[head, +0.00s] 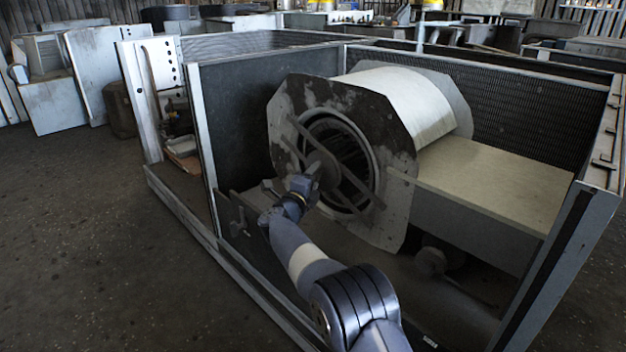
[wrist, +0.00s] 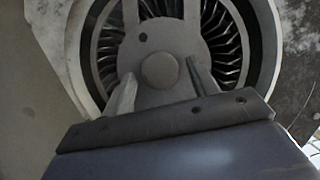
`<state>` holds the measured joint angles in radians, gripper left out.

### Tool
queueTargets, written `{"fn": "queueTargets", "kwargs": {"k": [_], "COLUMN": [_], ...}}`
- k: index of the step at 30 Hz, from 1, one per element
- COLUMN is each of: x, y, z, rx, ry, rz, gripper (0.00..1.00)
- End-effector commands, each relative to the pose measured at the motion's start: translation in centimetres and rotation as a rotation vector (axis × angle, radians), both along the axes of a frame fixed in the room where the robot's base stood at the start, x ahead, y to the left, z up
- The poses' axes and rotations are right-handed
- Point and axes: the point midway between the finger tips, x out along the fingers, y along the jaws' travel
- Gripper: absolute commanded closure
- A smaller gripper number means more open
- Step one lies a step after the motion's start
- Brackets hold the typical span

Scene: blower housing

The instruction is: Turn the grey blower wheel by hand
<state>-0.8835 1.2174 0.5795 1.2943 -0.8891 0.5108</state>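The grey blower wheel (head: 337,139) sits inside the round inlet of the blower housing (head: 400,226). Its dark curved vanes also show in the wrist view (wrist: 222,40). A grey plate with a round hub (wrist: 160,71) and flat bars lies across the middle of the inlet. My gripper (head: 290,182) is at the front of the inlet, low and left of its centre in the head view. In the wrist view its two fingers (wrist: 160,90) stand apart with the hub showing between them, and nothing is held. Whether a fingertip touches the plate cannot be told.
A metal frame (head: 203,150) with mesh back panels (head: 520,115) encloses the housing on several sides. A beige-topped box (head: 490,185) stands right of the inlet. A round knob-like part (head: 431,262) sits below it. Open floor (head: 90,240) lies to the left.

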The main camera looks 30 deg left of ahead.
Motion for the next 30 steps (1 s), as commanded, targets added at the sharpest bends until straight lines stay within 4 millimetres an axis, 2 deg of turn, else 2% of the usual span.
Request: {"fn": "queueTargets", "kwargs": {"k": [8, 14, 30], "x": [-0.1, -1.4, -9.5], "y": [0.1, 0.1, -0.3], "z": [0.1, 0.1, -0.4], "rx": [0.0, -0.001, 0.0], "ry": [-0.001, 0.001, 0.001], "rz": [0.002, 0.002, 0.002], "gripper": [0.42, 0.42, 0.42]}}
